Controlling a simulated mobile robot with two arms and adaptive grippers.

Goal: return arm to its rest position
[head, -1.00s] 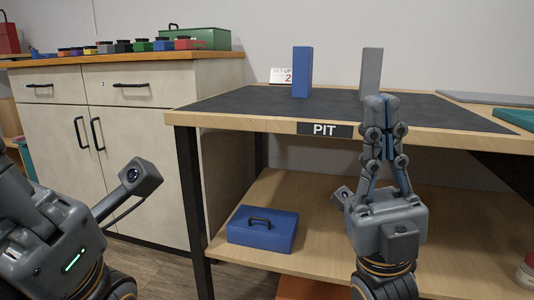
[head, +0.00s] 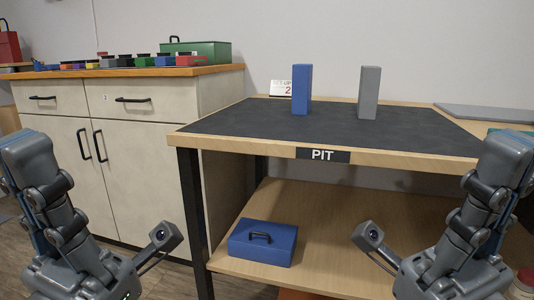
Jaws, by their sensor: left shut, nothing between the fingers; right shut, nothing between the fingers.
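My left gripper (head: 28,150) is at the left edge of the head view, in front of the white cabinet, pointing up. My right gripper (head: 508,150) is at the right edge, in front of the PIT table's right side, also pointing up. Both are shut and hold nothing. The two arms stand well apart, at similar height. A blue block (head: 302,90) and a grey block (head: 368,93) stand upright on the dark mat of the PIT table (head: 240,143), away from both grippers.
A blue box with a handle (head: 263,243) sits on the table's lower shelf. A white cabinet (head: 140,180) at the left carries several small coloured boxes and a green case (head: 205,53). A flat grey panel (head: 485,113) lies at the table's back right. The space between my arms is clear.

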